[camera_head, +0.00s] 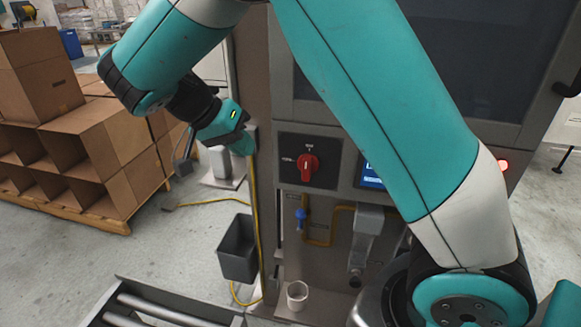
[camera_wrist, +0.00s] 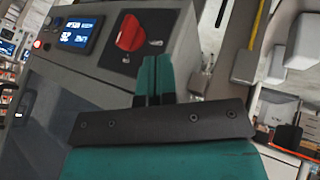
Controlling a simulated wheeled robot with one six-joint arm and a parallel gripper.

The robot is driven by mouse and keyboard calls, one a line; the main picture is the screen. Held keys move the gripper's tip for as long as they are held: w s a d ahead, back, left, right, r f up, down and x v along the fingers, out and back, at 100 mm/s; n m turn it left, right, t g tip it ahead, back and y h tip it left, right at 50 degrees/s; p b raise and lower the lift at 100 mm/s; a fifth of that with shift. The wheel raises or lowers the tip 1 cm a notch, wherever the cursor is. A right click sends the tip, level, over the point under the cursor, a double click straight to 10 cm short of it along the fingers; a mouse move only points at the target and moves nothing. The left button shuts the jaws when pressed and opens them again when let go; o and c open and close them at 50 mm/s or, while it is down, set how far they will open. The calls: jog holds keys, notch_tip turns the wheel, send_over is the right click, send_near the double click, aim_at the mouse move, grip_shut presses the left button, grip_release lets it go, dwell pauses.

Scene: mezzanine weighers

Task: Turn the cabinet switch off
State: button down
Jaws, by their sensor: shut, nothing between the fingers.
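The cabinet switch is a red rotary knob (camera_head: 308,165) on a dark square plate (camera_head: 322,148) on the grey cabinet front (camera_head: 335,240). It also shows in the wrist view as a red knob (camera_wrist: 130,33) above and left of my fingers. My gripper (camera_wrist: 154,58) is shut and empty, its teal fingertips together and pointing toward the cabinet, below and right of the knob and apart from it. In the head view my gripper (camera_head: 243,140) is at the cabinet's left edge, left of the switch plate. The plate's lettering is too small to read.
A lit screen (camera_head: 371,178) sits right of the switch. A blue-handled valve (camera_head: 301,218) on yellow pipe is below it. A grey bin (camera_head: 238,250), a white cup (camera_head: 297,295) and a yellow cable (camera_head: 256,200) are near the cabinet. Cardboard boxes (camera_head: 100,145) stand on a pallet at left.

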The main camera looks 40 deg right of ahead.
aim_at(307, 167)
jog(key=x, duration=0.3)
jog(key=s+p+x, duration=0.1)
jog(key=x, duration=0.3)
jog(key=s+d+r+x, duration=0.1)
jog(key=x, duration=0.2)
jog(key=shift+s+d+f, duration=0.1)
jog(key=shift+d+f, duration=0.1)
jog(key=shift+s+d+f+p, duration=0.15)
jog(key=shift+s+d+p, duration=0.2)
jog(key=shift+s, duration=0.2)
jog(key=shift+d+f+g+h+p, duration=0.1)
jog(key=shift+f+g+h+p, duration=0.1)
jog(key=shift+g+h+p, duration=0.4)
